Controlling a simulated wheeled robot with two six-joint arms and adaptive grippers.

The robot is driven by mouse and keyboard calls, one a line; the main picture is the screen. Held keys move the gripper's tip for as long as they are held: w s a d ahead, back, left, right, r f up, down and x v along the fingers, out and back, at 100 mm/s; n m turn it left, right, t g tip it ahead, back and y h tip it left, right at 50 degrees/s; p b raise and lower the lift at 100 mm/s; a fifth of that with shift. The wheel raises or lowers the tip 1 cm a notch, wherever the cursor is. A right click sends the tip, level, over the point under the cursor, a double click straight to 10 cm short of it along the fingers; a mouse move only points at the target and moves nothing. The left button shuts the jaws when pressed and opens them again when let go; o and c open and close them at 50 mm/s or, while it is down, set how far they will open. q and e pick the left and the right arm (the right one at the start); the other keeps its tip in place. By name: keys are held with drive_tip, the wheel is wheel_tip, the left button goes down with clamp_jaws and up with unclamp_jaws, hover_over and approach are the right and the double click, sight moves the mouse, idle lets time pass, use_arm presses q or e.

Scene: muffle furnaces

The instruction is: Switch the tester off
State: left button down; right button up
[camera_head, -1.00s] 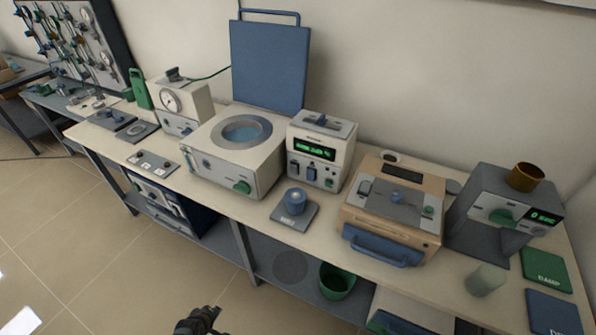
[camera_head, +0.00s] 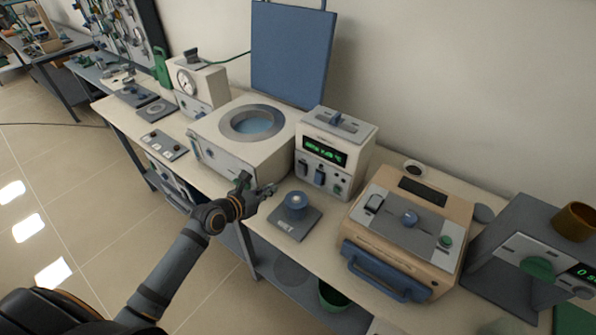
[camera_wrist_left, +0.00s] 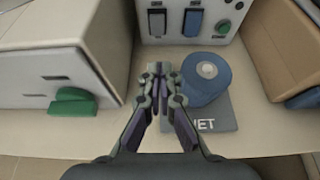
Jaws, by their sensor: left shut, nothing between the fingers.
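My left gripper (camera_head: 268,190) is shut and empty, in front of the bench instruments. In the left wrist view its fingertips (camera_wrist_left: 159,70) point towards a cream box with a lit green display (camera_head: 322,150). The gripper is apart from the switches. No readable label tells me which instrument is the tester. My right gripper is out of view.
A blue spool-like part (camera_head: 296,204) stands on a dark grey mat (camera_head: 290,225) just right of the gripper. The cream bath unit (camera_head: 220,155) with a green handle (camera_wrist_left: 72,104) is on the left. A tan case (camera_head: 395,235) stands on the right.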

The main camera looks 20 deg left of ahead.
use_arm(q)
drive_tip(key=b, duration=0.1)
approach(301, 170)
wheel_tip(301, 170, down, 2)
drive_tip(key=shift+d+f, duration=0.15)
drive_tip(key=w, duration=0.2)
drive_tip(key=w+d, duration=0.1)
drive_tip(key=w, duration=0.1)
drive_tip(key=shift+d+f, duration=0.1)
drive_tip(key=shift+d, duration=0.1)
drive_tip(key=shift+w+d, duration=0.25)
drive_tip(key=shift+w, duration=0.4)
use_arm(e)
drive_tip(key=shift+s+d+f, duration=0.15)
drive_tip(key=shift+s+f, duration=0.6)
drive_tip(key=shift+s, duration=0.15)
